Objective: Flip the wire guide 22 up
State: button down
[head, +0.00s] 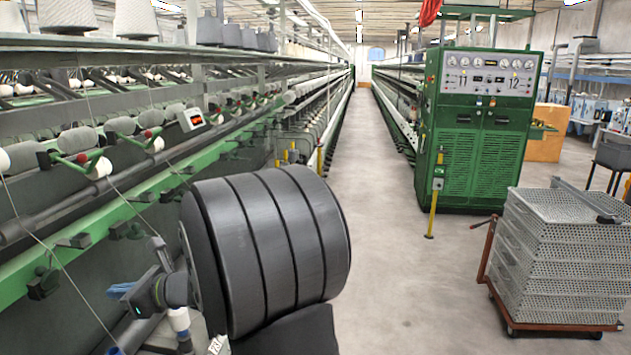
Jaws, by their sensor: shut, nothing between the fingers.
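Several small dark wire guides, one of them near the front (75,241), sit along the green rail (105,230) of the spinning frame at left. I cannot read numbers on them, so I cannot tell which is 22. My gripper (138,300) is at the lower left, below the green rail and apart from the guides I can see. It looks small and dark, is shut and holds nothing. Its fingertips are hard to make out. My large black ribbed arm link covers the lower middle and hides part of the frame behind it.
Thin yarns run down across the rail. White bobbins (102,166) and a dark roller bar (60,218) lie above it. The aisle (385,250) is open. A green control cabinet (487,125) and a cart of perforated trays (560,260) stand at right.

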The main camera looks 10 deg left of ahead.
jog(key=shift+d, duration=0.1)
jog(key=f+v, duration=0.1)
jog(key=v, duration=0.6)
jog(key=shift+d+f, duration=0.25)
jog(key=shift+d, duration=0.25)
jog(key=shift+a, duration=0.1)
dwell(0.3)
jog(key=r+x, duration=0.1)
jog(key=x, duration=0.6)
jog(key=shift+a+r, duration=0.25)
jog(key=shift+a, duration=0.25)
